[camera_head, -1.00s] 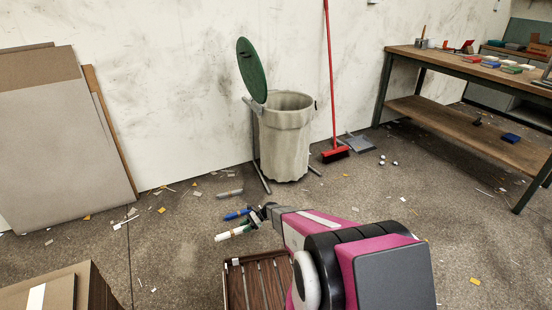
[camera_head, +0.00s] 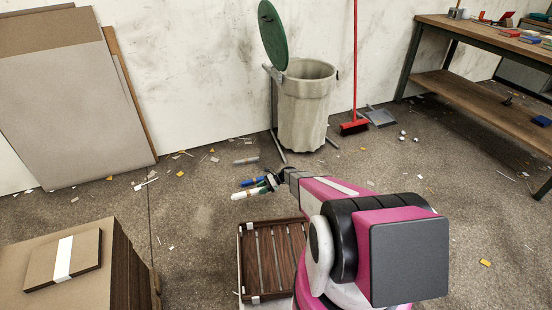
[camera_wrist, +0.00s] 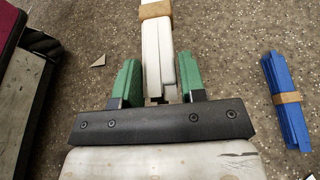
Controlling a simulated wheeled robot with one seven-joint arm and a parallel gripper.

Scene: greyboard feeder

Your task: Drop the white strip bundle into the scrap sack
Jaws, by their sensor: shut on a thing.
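The white strip bundle (camera_wrist: 157,45) with a tan band is between the two green fingers of my gripper (camera_wrist: 158,88) in the wrist view. My gripper is shut on it near one end. In the head view the white bundle (camera_head: 249,192) sticks out left from my gripper (camera_head: 270,183). I cannot tell whether it is clear of the floor. The scrap sack (camera_head: 305,110) is pale grey and stands on a metal frame by the wall, beyond my gripper. Its mouth is open and its green lid (camera_head: 272,35) is raised.
A blue bundle (camera_wrist: 285,100) lies on the floor beside the white one. A grey bundle (camera_head: 246,161) lies nearer the sack. A slatted crate (camera_head: 240,262) stands in front, a board stack (camera_head: 100,242) at left. A red broom (camera_head: 354,127) and workbench (camera_head: 480,105) are at right.

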